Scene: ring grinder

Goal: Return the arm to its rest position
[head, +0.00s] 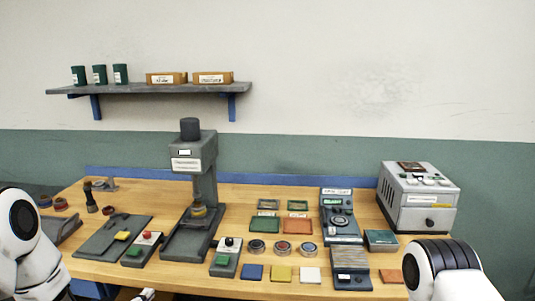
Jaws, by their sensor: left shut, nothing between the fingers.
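Two white arm links of mine show, one at the left edge and one at the lower right. A small part of my left gripper (147,294) shows at the bottom edge, below the front of the workbench (160,273). It is shut and holds nothing that I can see. Most of it is cut off by the frame. My right gripper is out of the picture. The arm link at the right covers part of the bench's front right corner.
A grey press (190,160) stands left of centre on the bench. A grey box machine (418,197) stands at the back right. Several coloured tiles, small trays and control boxes cover the middle. A wall shelf (150,88) holds green canisters and cardboard boxes.

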